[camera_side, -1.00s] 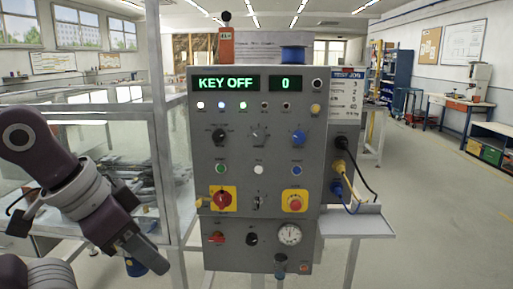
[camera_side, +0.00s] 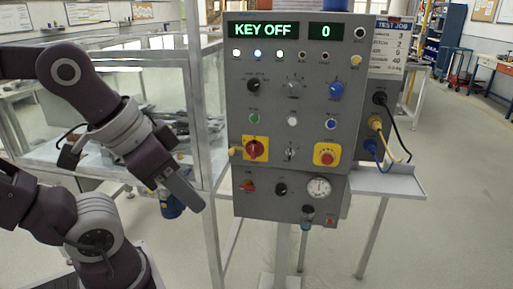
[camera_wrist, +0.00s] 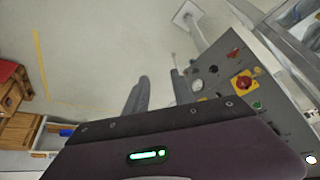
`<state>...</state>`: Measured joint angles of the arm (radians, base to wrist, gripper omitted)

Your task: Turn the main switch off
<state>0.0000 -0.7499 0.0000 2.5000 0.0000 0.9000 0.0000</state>
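The grey control panel (camera_side: 305,110) stands right of my arm in the side view. A red rotary switch on a yellow plate (camera_side: 255,149), which looks like the main switch, is at its lower left. It also shows in the wrist view (camera_wrist: 243,83), right of my fingers. Its exact handle position is too small to read. A yellow piece sticks out at its left. My gripper (camera_side: 192,200) is left of and below the switch, apart from the panel. In the wrist view my gripper (camera_wrist: 158,92) has its two fingers spread, with nothing between them.
The display (camera_side: 265,30) reads KEY OFF, beside a 0. A red button on yellow (camera_side: 325,154) sits right of the switch. A smaller red knob (camera_side: 247,186) and a gauge (camera_side: 318,187) are below. Yellow, blue and black cables hang at the right above a shelf (camera_side: 390,182).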

